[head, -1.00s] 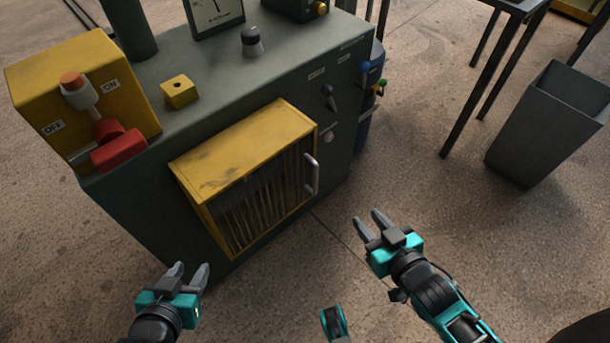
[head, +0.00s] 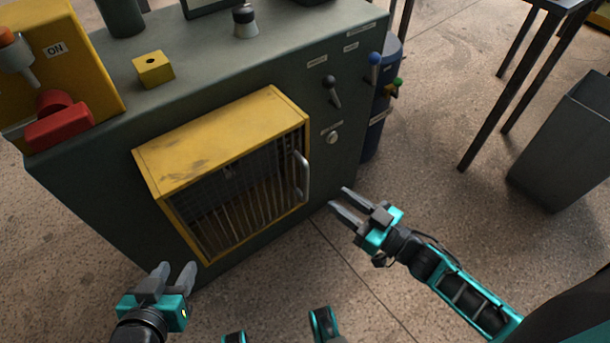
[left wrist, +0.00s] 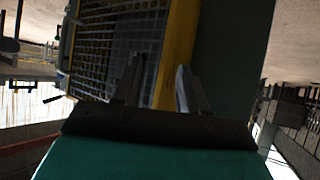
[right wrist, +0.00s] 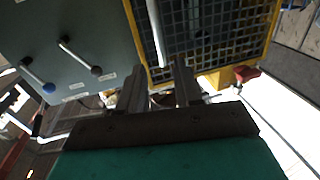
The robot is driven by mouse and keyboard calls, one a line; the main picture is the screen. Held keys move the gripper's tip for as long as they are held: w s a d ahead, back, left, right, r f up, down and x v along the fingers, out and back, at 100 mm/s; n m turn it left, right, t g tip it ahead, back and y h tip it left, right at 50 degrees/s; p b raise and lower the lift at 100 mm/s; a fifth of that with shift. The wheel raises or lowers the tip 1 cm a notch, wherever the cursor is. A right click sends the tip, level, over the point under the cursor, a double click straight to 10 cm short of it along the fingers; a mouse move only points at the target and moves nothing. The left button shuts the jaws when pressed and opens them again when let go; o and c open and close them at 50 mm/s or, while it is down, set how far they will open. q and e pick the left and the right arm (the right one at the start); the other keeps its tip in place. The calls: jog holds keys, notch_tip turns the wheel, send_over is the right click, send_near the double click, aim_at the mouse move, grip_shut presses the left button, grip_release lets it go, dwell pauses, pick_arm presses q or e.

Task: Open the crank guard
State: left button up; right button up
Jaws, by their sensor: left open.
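The crank guard (head: 225,140) is a yellow box with a mesh front on the face of the dark green machine. It looks closed. A pale upright handle (head: 301,175) is at the right side of its front; it also shows in the right wrist view (right wrist: 156,30). My right gripper (head: 340,203) is open and empty, a little below and right of the handle, apart from it. My left gripper (head: 172,275) is open and empty, below and left of the guard. The guard's mesh (left wrist: 125,40) shows beyond its fingers in the left wrist view.
A red block (head: 60,127) and yellow switch box (head: 65,60) sit at the machine's left. A black lever (head: 331,90) and round knob (head: 333,138) are right of the guard. A grey bin (head: 565,140) and dark table legs stand at right. The floor in front is clear.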

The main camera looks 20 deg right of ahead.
jog(key=b, duration=0.2)
send_over(306, 197)
jog(key=shift+w+d, duration=0.1)
jog(key=shift+w, duration=0.2)
grip_shut()
dwell(0.4)
